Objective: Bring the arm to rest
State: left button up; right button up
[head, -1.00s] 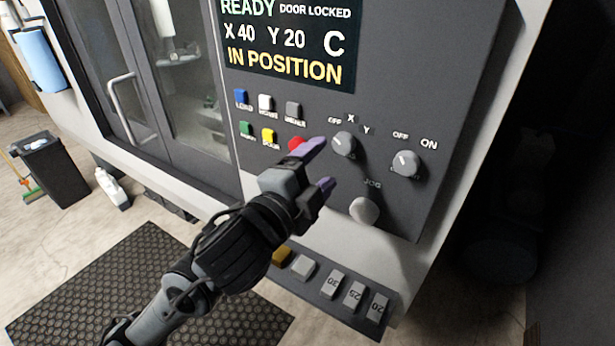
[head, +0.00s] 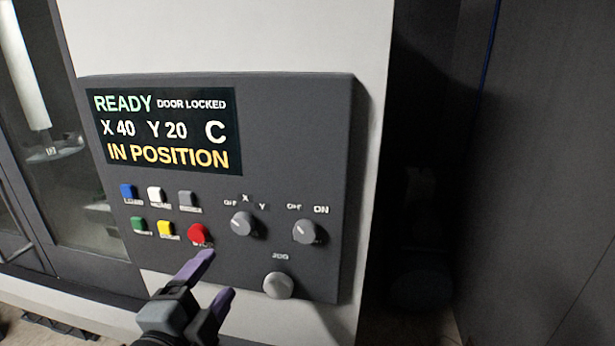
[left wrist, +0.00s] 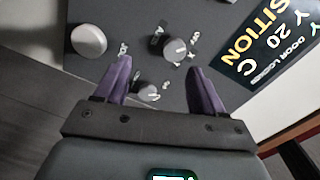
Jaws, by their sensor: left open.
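My left gripper (head: 216,274) has two purple fingers, spread apart with nothing between them. It is in front of the lower part of the dark control panel (head: 330,150), with its upper fingertip just below the red button (head: 197,234) in the picture. I cannot tell whether it touches the panel. In the left wrist view the open fingers (left wrist: 158,70) frame part of the panel, with the round jog knob (left wrist: 88,40) off to the left. My right gripper is not in view.
The display (head: 168,131) reads READY, DOOR LOCKED, X 40, Y 20, C, IN POSITION. The panel also has coloured buttons, an axis knob (head: 242,223), an off/on knob (head: 306,232) and the jog knob (head: 279,285). A glazed door (head: 75,190) is at left, a dark gap at right.

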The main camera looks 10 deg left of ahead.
pick_arm(q)
jog(key=s+f+n+g, duration=0.2)
jog(key=s+f+g, duration=0.2)
jog(key=f, duration=1)
jog(key=s+f+n+g, duration=0.2)
jog(key=s+f+g, duration=0.15)
jog(key=f, duration=1.05)
jog(key=s+a+f+n+g+y, duration=0.1)
jog(key=s+a+f+n+g, duration=0.2)
jog(key=s+f+n+g, duration=0.8)
jog(key=s+r+m+t+p, duration=0.1)
jog(key=s+r+t+p, duration=0.1)
jog(key=r+p, duration=0.8)
jog(key=s+r+t+p, duration=0.2)
jog(key=r+p, duration=0.8)
jog(key=p, duration=0.2)
jog(key=shift+s+r+m+t+p, duration=0.15)
jog(key=shift+r+m+t+p, duration=0.15)
jog(key=shift+m+t, duration=0.1)
